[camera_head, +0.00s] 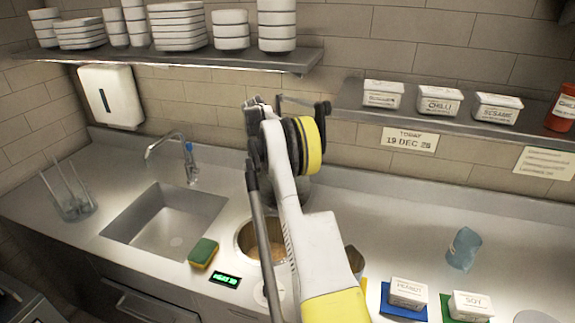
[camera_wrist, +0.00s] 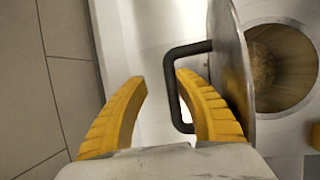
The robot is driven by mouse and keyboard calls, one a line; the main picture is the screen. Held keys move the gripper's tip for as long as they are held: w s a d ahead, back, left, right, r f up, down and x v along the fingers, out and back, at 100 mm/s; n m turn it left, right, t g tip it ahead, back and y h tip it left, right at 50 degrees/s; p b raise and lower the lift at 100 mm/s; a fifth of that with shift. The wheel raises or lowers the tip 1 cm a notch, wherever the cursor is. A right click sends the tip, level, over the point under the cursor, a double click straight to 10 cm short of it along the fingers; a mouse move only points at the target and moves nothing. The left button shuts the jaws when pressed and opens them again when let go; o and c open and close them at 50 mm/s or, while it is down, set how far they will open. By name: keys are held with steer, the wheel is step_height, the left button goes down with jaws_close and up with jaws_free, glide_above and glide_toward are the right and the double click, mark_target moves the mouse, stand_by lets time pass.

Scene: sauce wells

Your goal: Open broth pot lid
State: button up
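The broth pot is a round well in the counter. Its rim and brown contents show in the wrist view (camera_wrist: 283,68) and in the head view (camera_head: 262,246), partly behind my arm. The grey lid (camera_wrist: 232,50) is tipped up steeply beside the opening in the wrist view, with a black bar handle (camera_wrist: 172,85). My gripper (camera_wrist: 161,78) is open. Its right finger reaches inside the handle loop, between bar and lid, and its left finger is outside, apart from the bar. My arm hides the gripper and most of the lid in the head view.
A sink (camera_head: 166,220) with a tap (camera_head: 172,145) lies left of the well, with a sponge (camera_head: 203,253) between. Labelled tubs (camera_head: 408,292) and a blue cup (camera_head: 464,248) stand right. Shelves (camera_head: 190,58) hang on the wall behind.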

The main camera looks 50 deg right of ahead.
steer(key=v, duration=0.7)
steer(key=shift+w+r, duration=0.1)
steer(key=shift+r, duration=0.05)
stand_by(0.3)
